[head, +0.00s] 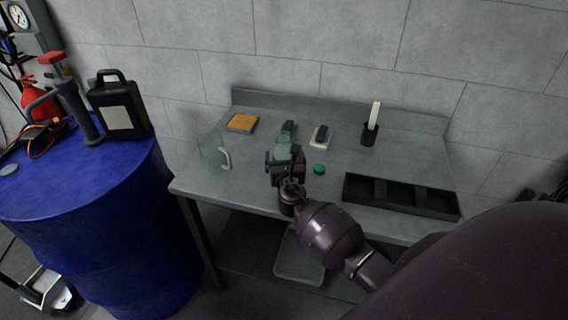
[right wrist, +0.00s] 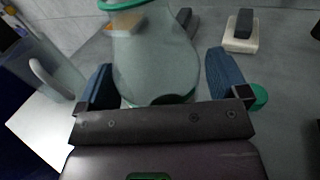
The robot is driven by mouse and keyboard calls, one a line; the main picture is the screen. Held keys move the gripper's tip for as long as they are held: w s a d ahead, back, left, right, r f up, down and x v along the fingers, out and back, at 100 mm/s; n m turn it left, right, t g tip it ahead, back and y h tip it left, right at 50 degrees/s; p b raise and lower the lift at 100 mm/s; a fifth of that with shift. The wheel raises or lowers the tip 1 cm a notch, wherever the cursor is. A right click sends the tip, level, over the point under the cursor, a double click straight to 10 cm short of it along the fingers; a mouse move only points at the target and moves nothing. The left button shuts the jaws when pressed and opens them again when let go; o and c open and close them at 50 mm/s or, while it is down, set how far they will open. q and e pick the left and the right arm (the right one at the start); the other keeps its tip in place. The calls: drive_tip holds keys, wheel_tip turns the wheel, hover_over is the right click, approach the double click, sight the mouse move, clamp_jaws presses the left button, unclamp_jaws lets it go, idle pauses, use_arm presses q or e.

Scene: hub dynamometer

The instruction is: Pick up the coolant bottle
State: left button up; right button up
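A clear bottle with a green ring at its top, seemingly the coolant bottle (head: 283,146), stands upright on the grey workbench. It also shows in the right wrist view (right wrist: 155,55), where its upper end is cut off. My right gripper (head: 285,157) is at the bottle from the bench's front side. In the right wrist view its blue-padded fingers (right wrist: 160,72) are spread on either side of the bottle. A gap shows between the bottle and the right-hand finger; contact at the left-hand finger is unclear. My left gripper is in neither view.
A clear jug with a white handle (head: 224,159) stands left of the bottle. A green cap (head: 319,169) lies close on the right. A black tray (head: 446,207), an orange pad (head: 242,122) and a light block (head: 321,143) are on the bench. A black canister (head: 134,97) stands on a blue drum (head: 95,215).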

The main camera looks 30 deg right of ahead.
drive_tip(key=c, duration=0.9)
drive_tip(key=shift+r, duration=0.2)
